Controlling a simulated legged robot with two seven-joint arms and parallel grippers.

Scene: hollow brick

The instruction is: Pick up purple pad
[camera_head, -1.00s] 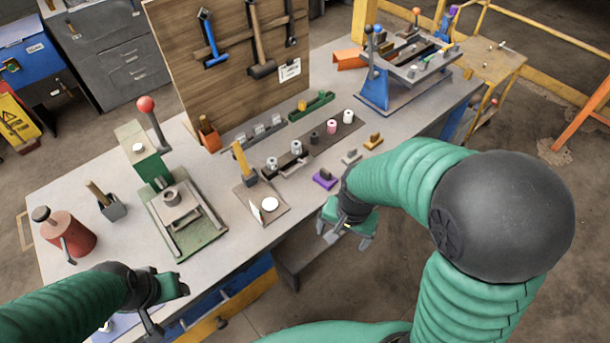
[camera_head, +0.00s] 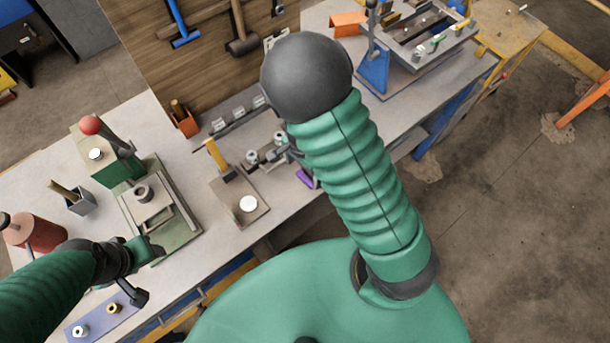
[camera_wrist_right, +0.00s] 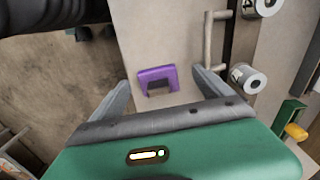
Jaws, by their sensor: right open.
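The purple pad (camera_head: 305,178) lies on the grey workbench, partly hidden by my right arm in the head view. In the right wrist view the purple pad (camera_wrist_right: 157,73) shows as a block with a recess, lying flat on the bench. My right gripper (camera_wrist_right: 160,80) is open, its two fingers apart on either side of the pad in that view, with nothing between them gripped.
The green press (camera_head: 160,215) stands left on the bench. A plate with a white disc (camera_head: 248,204) lies left of the pad. Metal cylinders (camera_wrist_right: 248,80) stand close right of the pad in the wrist view. A wooden tool board (camera_head: 200,70) rises behind.

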